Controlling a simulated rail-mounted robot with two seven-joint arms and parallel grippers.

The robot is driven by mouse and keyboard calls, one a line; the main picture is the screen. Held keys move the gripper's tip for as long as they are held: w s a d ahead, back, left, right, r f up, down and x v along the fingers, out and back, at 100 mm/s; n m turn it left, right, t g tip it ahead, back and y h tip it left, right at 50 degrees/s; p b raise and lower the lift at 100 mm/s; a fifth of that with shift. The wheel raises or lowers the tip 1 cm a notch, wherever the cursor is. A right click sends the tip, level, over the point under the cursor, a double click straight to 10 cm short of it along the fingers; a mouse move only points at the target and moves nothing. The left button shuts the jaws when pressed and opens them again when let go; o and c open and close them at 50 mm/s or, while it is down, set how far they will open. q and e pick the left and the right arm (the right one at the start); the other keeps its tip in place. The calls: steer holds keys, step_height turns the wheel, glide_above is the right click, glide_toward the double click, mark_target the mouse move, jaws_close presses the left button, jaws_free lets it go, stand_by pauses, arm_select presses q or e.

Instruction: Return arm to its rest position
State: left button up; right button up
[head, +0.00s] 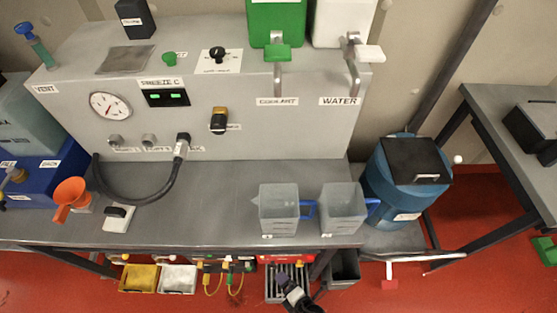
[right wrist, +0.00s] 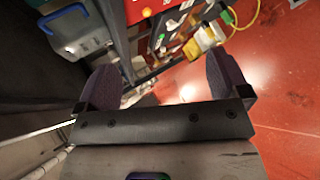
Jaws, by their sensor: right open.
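My right gripper (head: 294,292) shows at the bottom of the head view, low in front of the bench's lower shelf and over the red floor. In the right wrist view its two dark, padded fingers (right wrist: 165,80) stand wide apart with nothing held between them. Past the fingers are the shelf frame and the shiny red floor. My left arm and gripper are in neither view.
The grey bench (head: 225,210) carries two measuring jugs (head: 279,212) (head: 341,212) near its front edge and an orange funnel (head: 70,192). Below are a yellow bin (head: 139,279), a white bin (head: 178,280) and hanging yellow cables (head: 212,285). A blue drum (head: 405,190) stands right.

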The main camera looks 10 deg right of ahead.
steer(key=s+d+r+m+g+h, duration=0.1)
steer(key=d+r+m+h, duration=0.7)
steer(key=r+m, duration=0.55)
steer(key=s+d+r+m+g+y+b, duration=0.1)
steer(key=s+d+r+m+g+y, duration=0.1)
steer(key=s+d+r+m+g, duration=0.3)
steer(key=s+d+r+m+g+y, duration=0.1)
steer(key=s+d+r+m, duration=0.2)
steer(key=s, duration=0.4)
step_height(320, 180, up, 39)
steer(key=p, duration=3.8)
steer(key=shift+a, duration=0.4)
steer(key=shift+w, duration=0.1)
